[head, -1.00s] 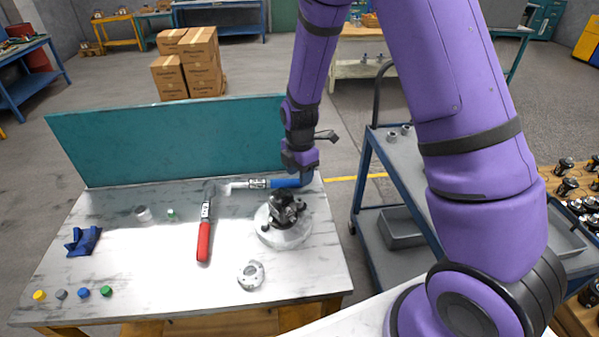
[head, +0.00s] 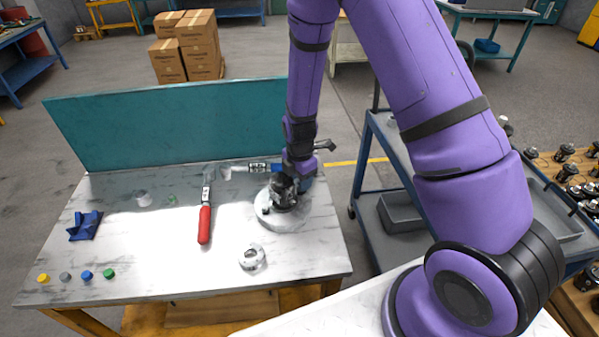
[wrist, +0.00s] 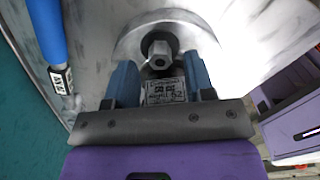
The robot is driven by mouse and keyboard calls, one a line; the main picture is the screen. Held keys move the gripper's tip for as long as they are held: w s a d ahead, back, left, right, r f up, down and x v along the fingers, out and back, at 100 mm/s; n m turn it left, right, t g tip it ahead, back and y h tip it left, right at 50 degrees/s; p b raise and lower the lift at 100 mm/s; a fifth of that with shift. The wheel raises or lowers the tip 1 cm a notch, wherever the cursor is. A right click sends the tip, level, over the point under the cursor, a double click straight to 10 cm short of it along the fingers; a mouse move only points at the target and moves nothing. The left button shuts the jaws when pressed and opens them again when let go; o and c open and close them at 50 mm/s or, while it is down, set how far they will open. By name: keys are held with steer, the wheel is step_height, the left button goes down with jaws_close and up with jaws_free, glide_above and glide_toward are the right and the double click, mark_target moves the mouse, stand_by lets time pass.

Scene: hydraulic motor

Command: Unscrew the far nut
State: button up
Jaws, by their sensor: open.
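The dark hydraulic motor (head: 281,194) stands on a round pale base (head: 272,217) at the right of the table. My gripper (wrist: 160,72) is open, with one blue finger on each side of the motor. In the wrist view, a grey hex nut (wrist: 159,60) shows between the fingers on a dark round part, close to the fingertips. I cannot tell whether the fingers touch it. In the head view, my gripper is over the back of the motor and hides part of it, including the far nut.
A blue-handled tool (head: 262,168) lies behind the motor. A red-handled wrench (head: 205,222) and a round metal flange (head: 252,257) lie to the left and front. A teal panel (head: 180,125) edges the table's back. A blue cart (head: 362,170) stands to the right.

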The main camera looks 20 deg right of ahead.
steer(key=shift+f, duration=0.3)
stand_by(0.5)
steer(key=c, duration=0.8)
steer(key=n, duration=0.4)
steer(key=shift+n, duration=0.4)
jaws_close()
steer(key=o, duration=0.6)
jaws_free()
steer(key=shift+c, duration=0.2)
steer(key=shift+s+a, duration=0.1)
steer(key=shift+a, duration=0.05)
